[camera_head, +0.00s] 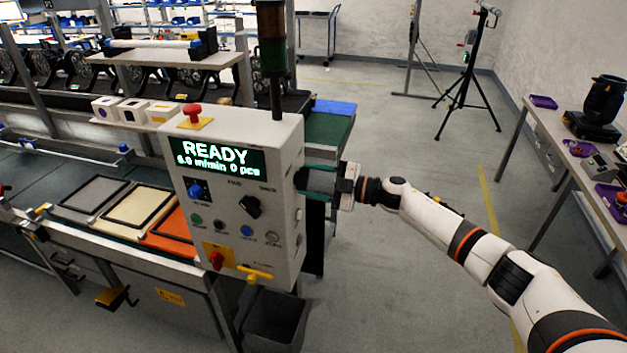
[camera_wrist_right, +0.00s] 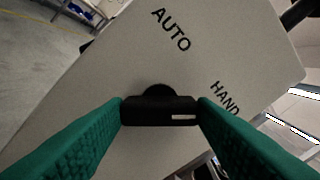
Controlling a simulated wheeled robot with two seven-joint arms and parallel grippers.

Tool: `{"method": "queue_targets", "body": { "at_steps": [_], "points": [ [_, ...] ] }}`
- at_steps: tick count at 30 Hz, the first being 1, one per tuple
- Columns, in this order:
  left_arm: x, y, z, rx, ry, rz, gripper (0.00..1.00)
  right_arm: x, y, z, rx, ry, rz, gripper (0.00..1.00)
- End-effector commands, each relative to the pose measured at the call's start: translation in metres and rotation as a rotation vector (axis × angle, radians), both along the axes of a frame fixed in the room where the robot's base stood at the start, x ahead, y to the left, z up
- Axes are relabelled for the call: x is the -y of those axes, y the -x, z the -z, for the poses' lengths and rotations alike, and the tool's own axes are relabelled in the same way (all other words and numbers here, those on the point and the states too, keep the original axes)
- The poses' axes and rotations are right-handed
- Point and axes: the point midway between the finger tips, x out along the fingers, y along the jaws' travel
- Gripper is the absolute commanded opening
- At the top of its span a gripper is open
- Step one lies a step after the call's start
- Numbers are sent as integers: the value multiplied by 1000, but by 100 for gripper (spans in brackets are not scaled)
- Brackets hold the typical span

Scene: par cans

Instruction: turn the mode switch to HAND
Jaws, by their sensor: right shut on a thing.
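The mode switch (camera_wrist_right: 160,110) is a black bar handle on a pale grey panel, seen in the right wrist view between the green fingers. The label AUTO (camera_wrist_right: 171,30) is above it and the label HAND (camera_wrist_right: 225,98) is to its right. The white mark (camera_wrist_right: 184,117) is on the handle's right end, the end towards HAND. My right gripper (camera_head: 309,180) is at the right side of the control box (camera_head: 285,240), shut on the switch handle. The fingers hide part of the panel. My left gripper is not in view.
The box front has a lit READY display (camera_head: 220,157), knobs, buttons and a red emergency button (camera_head: 192,113) on top. A signal tower (camera_head: 272,55) rises behind it. A conveyor with flat panels (camera_head: 135,208) lies left. The floor to the right is open up to a table (camera_head: 552,122).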

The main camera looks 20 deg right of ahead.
Motion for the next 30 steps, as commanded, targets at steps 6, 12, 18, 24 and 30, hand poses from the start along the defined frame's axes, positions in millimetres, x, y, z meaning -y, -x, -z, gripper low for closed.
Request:
{"method": "queue_targets", "body": {
  "at_steps": [6,12,18,24,30],
  "points": [
    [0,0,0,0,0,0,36,0,0,1,-4,-3,0,59],
    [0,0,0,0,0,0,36,0,0,1,-2,-2,0,73],
    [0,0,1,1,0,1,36,2,1,1,-1,0,1,73],
    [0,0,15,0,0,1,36,24,16,5,-2,2,2,73],
    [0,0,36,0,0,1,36,61,40,7,-2,3,3,73]
  ]
}}
